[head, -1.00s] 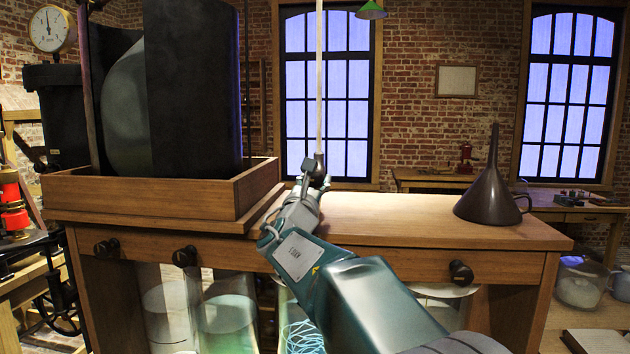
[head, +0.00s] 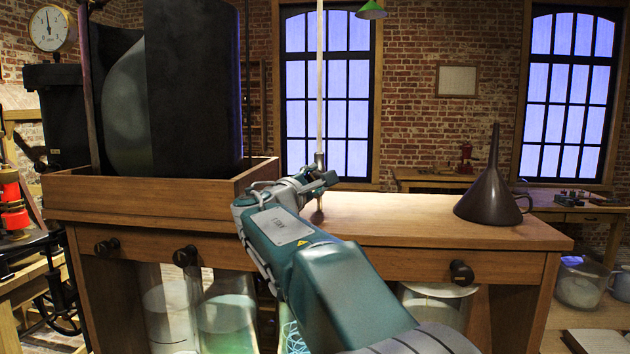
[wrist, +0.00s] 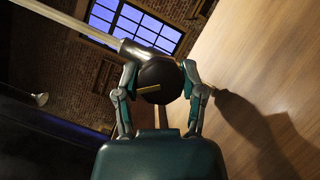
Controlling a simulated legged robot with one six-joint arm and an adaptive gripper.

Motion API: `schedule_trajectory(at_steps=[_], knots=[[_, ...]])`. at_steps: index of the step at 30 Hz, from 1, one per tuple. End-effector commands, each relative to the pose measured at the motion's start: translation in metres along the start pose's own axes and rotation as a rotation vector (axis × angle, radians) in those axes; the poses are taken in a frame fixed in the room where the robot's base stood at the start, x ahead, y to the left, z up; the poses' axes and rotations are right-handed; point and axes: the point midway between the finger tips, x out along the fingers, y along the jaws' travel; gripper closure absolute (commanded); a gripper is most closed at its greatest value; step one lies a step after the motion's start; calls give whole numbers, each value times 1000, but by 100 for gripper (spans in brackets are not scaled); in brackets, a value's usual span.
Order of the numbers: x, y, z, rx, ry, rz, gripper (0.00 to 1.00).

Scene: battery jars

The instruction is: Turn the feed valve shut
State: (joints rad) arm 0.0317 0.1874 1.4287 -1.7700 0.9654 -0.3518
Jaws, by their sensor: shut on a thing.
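The feed valve's round dark knob (wrist: 158,82), with a yellow line across its face, sits between the two fingers of my gripper (wrist: 160,88) in the wrist view. The fingers are shut on its sides. The valve joins a pale vertical pipe (head: 320,90), which slants up to the left in the wrist view (wrist: 68,18). In the head view my gripper (head: 322,182) is at the pipe's lower end, above the wooden bench top, and hides most of the valve. The yellow line runs nearly level in the wrist view.
The wooden bench (head: 440,222) lies under my arm. A dark funnel (head: 492,195) stands on its right end. A wooden tray (head: 150,205) with large dark blocks is to the left. Glass jars (head: 226,312) stand below the bench.

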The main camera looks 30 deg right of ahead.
Motion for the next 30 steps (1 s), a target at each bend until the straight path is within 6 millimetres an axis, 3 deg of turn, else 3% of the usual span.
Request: schedule_trajectory(at_steps=[15,30], knots=[[0,-2,-1,422,34,-183,95],[0,-4,-2,615,48,-271,95]])
